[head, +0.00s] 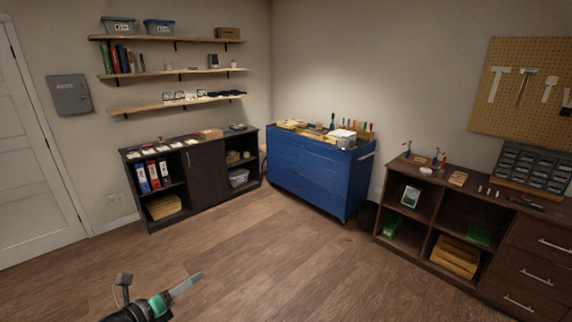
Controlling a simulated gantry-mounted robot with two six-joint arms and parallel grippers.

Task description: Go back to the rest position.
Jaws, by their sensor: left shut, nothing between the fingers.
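My left gripper (187,284) shows at the bottom left of the head view, over the bare wooden floor. Its fingers are shut with nothing between them and point up and to the right. A green band and black housing sit behind the fingers. It is well apart from all furniture. My right gripper is not in view.
A blue tool cabinet (304,176) stands in the corner. A black shelf unit (205,173) is at the left, under wall shelves (163,73). A brown cabinet (535,250) is at the right, below a pegboard (535,65). The floor (290,265) between them is clear.

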